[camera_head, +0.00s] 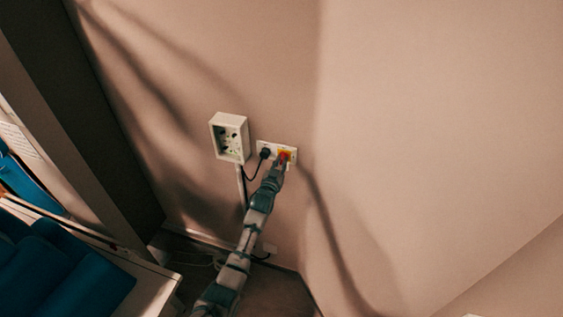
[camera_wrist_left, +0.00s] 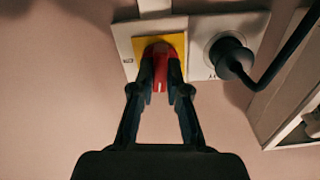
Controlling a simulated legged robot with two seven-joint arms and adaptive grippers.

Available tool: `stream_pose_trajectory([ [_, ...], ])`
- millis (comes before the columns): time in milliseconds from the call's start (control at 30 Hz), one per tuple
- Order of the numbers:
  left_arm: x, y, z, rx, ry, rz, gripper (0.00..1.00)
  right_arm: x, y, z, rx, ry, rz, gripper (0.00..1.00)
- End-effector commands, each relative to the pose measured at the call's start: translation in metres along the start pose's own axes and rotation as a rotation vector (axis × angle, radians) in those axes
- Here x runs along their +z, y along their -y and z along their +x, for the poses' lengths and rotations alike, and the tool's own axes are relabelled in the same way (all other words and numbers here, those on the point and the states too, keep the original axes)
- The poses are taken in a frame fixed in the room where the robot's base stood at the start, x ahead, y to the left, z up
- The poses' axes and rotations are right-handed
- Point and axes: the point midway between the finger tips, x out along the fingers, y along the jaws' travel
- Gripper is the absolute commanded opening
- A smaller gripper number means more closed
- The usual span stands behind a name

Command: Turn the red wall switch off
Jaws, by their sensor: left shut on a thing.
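The red wall switch (camera_head: 284,154) sits on a yellow square of a white wall plate, at the plate's right end in the head view. In the left wrist view the red switch knob (camera_wrist_left: 160,70) stands on its yellow backing (camera_wrist_left: 178,42), with a small white mark near its tip. My left gripper (camera_head: 280,163) is at the switch, and in the left wrist view its two fingers (camera_wrist_left: 161,88) are shut on the knob, one on each side. The lower part of the knob lies between the fingertips. My right gripper is not in view.
A black plug (camera_head: 265,153) with a cable sits beside the switch; it shows at the right in the left wrist view (camera_wrist_left: 231,56). An open white box (camera_head: 230,137) is mounted to the left. Blue cushioned furniture (camera_head: 75,275) stands at lower left. The wall at right is bare.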

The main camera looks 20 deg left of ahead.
Motion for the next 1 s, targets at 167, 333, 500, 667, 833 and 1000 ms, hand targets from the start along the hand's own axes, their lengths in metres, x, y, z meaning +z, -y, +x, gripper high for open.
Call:
stream_pose_trajectory([
  [167, 0.0117, -0.0031, -0.0018, 0.004, 0.023, -0.086, 0.0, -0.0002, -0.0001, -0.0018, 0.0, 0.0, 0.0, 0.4],
  [333, 0.0118, -0.0031, -0.0019, 0.003, 0.023, -0.136, 0.0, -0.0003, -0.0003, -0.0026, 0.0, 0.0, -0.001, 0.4],
  [500, 0.0119, -0.0029, -0.0019, 0.003, 0.023, -0.155, 0.0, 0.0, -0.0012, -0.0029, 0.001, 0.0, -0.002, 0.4],
  [667, 0.012, -0.003, -0.0019, 0.003, 0.023, -0.159, 0.0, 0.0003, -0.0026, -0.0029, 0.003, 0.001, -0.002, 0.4],
  [833, 0.012, -0.0032, -0.0019, 0.003, 0.023, -0.159, 0.0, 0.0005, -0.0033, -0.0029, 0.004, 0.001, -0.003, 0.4],
  [1000, 0.0098, -0.0028, -0.0015, 0.003, 0.019, -0.158, 0.4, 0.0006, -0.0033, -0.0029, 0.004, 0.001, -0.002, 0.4],
])
